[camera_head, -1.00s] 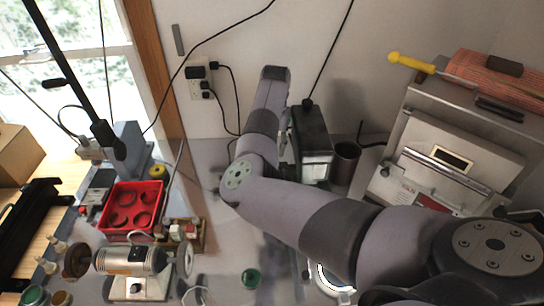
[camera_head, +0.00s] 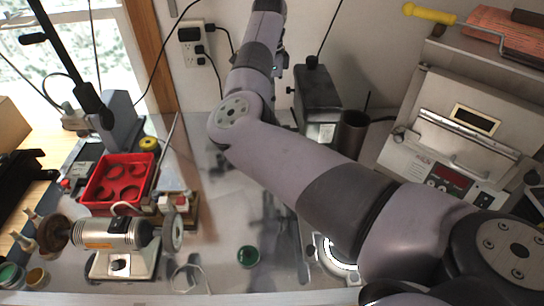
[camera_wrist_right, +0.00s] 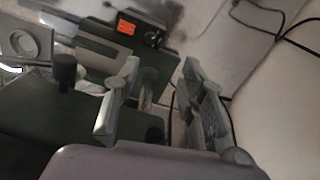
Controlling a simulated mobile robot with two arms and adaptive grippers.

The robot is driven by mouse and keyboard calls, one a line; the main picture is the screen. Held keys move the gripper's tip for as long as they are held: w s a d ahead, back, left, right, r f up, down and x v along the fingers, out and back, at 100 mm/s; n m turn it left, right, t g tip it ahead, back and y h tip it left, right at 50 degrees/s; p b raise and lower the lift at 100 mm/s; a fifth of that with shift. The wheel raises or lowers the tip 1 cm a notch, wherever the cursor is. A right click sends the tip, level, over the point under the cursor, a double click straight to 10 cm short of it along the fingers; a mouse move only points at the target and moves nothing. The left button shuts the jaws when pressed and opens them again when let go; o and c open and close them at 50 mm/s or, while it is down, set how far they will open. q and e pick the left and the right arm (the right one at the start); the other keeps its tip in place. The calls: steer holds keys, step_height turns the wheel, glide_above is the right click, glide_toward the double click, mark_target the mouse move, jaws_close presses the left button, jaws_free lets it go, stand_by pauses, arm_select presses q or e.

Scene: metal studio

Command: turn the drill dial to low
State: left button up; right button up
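My right arm (camera_head: 300,165) reaches from the lower right across the bench toward the wall in the head view; its gripper is not visible there. In the right wrist view my right gripper (camera_wrist_right: 160,72) is open, with two grey fingers apart and nothing clearly held between them. Beyond the fingertips is a small dark box (camera_wrist_right: 141,28) with an orange label and what looks like a round dial (camera_wrist_right: 152,38). I cannot read its setting, and I cannot be sure it is the drill's dial. The gripper appears apart from it. My left gripper is not in view.
A dark machine (camera_head: 318,98) stands behind my arm beside a dark cup (camera_head: 351,133). A metal oven-like unit (camera_head: 455,140) stands at right. Black cords (camera_wrist_right: 262,25) lie nearby.

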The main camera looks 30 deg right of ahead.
steer(key=f+m+b, duration=0.2)
steer(key=f+m, duration=0.2)
steer(key=s+f+m+b, duration=0.1)
steer(key=f+m+b, duration=0.2)
steer(key=f+m, duration=0.1)
steer(key=f+m+b, duration=0.2)
steer(key=f+m, duration=0.2)
steer(key=f, duration=0.2)
steer(key=shift+s+a+f+m+b, duration=0.1)
steer(key=shift+s+m+b, duration=0.2)
steer(key=shift+s+b, duration=0.1)
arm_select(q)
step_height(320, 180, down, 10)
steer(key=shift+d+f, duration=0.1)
arm_select(e)
jaws_close()
